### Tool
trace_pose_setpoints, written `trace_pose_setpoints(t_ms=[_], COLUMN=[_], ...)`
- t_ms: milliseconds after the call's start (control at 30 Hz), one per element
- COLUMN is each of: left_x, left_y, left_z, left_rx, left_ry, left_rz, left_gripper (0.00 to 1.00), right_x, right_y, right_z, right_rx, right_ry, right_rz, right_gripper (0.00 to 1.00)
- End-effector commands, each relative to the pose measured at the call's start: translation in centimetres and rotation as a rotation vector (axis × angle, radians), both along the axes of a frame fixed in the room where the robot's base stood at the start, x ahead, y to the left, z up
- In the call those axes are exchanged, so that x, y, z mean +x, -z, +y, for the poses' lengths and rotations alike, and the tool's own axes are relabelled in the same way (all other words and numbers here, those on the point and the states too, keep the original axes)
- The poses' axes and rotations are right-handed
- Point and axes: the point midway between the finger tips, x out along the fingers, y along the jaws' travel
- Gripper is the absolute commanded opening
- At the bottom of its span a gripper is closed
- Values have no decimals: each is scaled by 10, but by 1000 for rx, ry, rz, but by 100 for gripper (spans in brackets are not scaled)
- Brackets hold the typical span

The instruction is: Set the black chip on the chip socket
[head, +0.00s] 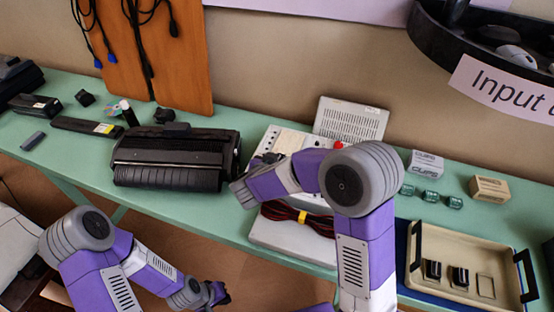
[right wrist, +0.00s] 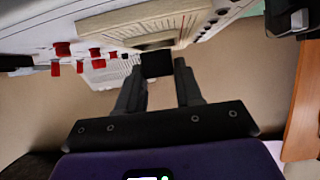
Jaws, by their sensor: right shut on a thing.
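My right gripper (right wrist: 158,75) is shut on a black chip (right wrist: 157,63), which shows as a dark square between the fingertips in the right wrist view. A cream, ribbed block (right wrist: 145,27), which looks like the chip socket, lies just beyond the chip on a white board (right wrist: 60,25). I cannot tell whether chip and block touch. In the head view, my right arm covers part of the white board (head: 285,141), and the chip and socket cannot be made out. My left gripper (head: 218,293) hangs low in front of the table; its jaws are too small to read.
A beige tray (head: 416,284) at right holds two dark chips (head: 433,269) beside an empty outlined place. Small green blocks (head: 431,196) and boxes (head: 427,163) stand behind it. A large black machine (head: 170,160) stands left of my right gripper. Red parts (right wrist: 62,49) stick up near the block.

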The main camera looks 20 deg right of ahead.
Motion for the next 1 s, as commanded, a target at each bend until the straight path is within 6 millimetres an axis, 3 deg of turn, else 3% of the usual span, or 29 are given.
trace_pose_setpoints(t_ms=[1000], left_x=[0], left_y=[-8], left_z=[0], left_rx=[0], left_ry=[0], left_rz=[0], left_gripper=[0], right_x=[0], right_y=[0], right_z=[0], right_rx=[0], right_ry=[0], right_rz=[0], right_gripper=[6])
